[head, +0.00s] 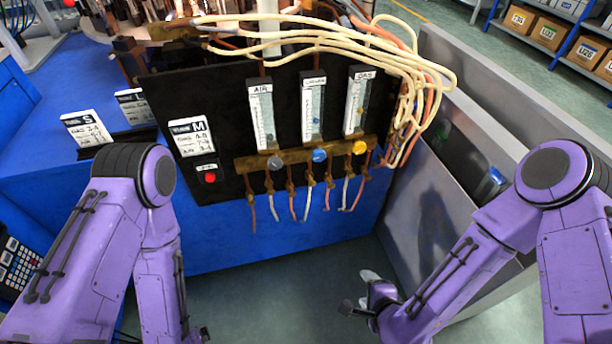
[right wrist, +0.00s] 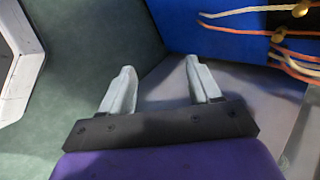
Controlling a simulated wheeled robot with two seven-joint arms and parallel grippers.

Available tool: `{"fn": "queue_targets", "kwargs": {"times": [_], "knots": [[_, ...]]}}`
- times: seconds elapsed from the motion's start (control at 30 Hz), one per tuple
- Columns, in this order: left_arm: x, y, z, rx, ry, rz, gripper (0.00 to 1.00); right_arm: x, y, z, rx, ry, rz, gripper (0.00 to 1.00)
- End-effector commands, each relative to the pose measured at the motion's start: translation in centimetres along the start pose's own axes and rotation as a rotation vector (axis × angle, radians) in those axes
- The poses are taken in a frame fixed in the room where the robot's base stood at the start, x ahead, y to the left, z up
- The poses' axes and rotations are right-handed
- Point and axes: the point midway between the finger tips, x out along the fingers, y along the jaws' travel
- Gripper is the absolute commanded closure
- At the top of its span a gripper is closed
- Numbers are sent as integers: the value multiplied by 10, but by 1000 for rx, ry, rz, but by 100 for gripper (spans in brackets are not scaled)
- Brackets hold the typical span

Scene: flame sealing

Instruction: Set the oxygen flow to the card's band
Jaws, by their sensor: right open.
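A black panel (head: 225,95) carries three flow tubes above a brass manifold (head: 250,163). The left tube (head: 262,115) is labelled AIR and the right tube (head: 356,105) GAS. The middle tube (head: 312,108) has a label too small to read surely; the blue knob (head: 319,155) sits below it. A grey knob (head: 275,163) and a yellow knob (head: 359,147) flank it. Card M (head: 191,137) is on the panel's left; its figures are not clearly legible. My right gripper (head: 362,292) is open and empty, low in front of the panel, apart from the knobs. My left gripper is out of view.
Card S (head: 86,129) and card L (head: 135,107) stand left of the panel. A red button (head: 210,178) is under card M. Pale and orange hoses (head: 430,75) loop over the panel's right side. Grey metal bins (head: 425,190) stand at right. Floor between my arms is clear.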

Motion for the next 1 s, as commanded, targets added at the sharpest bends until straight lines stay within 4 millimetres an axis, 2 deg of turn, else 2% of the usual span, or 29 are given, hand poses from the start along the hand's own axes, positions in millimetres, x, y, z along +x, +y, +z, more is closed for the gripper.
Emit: {"fn": "queue_targets", "kwargs": {"times": [0.03,0.07,0.1,0.2,0.3,0.4,0.47,0.8,1.0], "knots": [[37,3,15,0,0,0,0,27,-30,26,251,-90,-139,38],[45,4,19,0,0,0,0,29,-58,42,407,-158,-216,38],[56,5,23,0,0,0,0,26,-95,60,602,-256,-305,38],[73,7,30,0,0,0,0,2,-170,85,980,-499,-456,38],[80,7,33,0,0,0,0,-23,-214,94,1188,-671,-521,38],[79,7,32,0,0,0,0,-31,-234,98,1260,-736,-538,38],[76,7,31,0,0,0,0,-28,-242,100,1265,-741,-539,38],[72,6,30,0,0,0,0,21,-292,115,1260,-735,-534,38],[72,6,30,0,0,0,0,34,-305,119,1260,-734,-532,38]]}}
